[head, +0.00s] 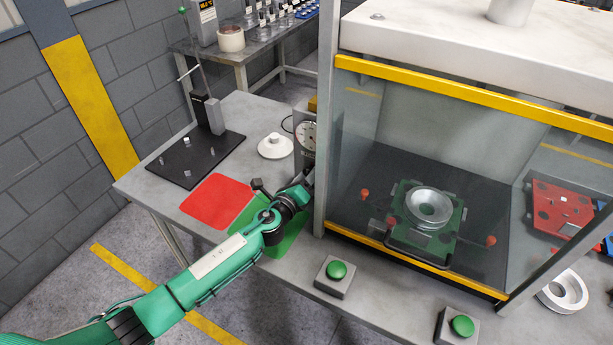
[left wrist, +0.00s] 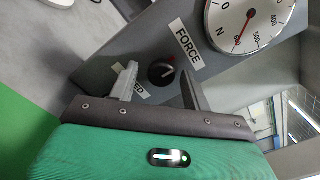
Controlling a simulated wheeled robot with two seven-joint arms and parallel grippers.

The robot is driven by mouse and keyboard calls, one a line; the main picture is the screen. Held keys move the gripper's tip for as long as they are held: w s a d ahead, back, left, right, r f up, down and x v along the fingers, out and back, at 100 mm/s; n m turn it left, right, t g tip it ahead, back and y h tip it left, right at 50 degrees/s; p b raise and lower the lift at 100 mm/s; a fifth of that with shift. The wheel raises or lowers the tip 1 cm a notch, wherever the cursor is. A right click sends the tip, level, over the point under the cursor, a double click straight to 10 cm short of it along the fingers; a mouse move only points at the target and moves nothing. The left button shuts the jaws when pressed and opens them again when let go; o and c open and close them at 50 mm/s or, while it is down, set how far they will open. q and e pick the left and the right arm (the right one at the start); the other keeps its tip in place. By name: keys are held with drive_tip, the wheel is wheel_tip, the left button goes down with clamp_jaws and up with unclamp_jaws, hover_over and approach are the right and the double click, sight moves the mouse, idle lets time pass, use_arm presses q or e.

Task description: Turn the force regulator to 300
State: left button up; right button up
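The force regulator is a small black knob (left wrist: 161,73) with a red mark, on a grey panel beside the FORCE label (left wrist: 187,44) in the left wrist view. The white round gauge (left wrist: 252,16) sits above it, partly cut off; its needle points down near the 600 mark. The gauge also shows in the head view (head: 307,134). My left gripper (left wrist: 160,76) is open, its two fingers on either side of the knob in the picture, with visible gaps. In the head view, my left gripper (head: 307,182) is at the panel, its fingertips mostly hidden. My right gripper is not in view.
A glass enclosure (head: 322,120) with a yellow-edged frame stands right of the panel. A red mat (head: 217,200) and a green mat (head: 287,240) lie on the table near my arm. A green push button (head: 336,270) stands at the table's front.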

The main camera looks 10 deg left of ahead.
use_arm(q)
drive_tip(key=b+v, duration=0.2)
drive_tip(key=v, duration=1.1)
drive_tip(key=shift+s, duration=0.4)
drive_tip(key=shift+a, duration=0.1)
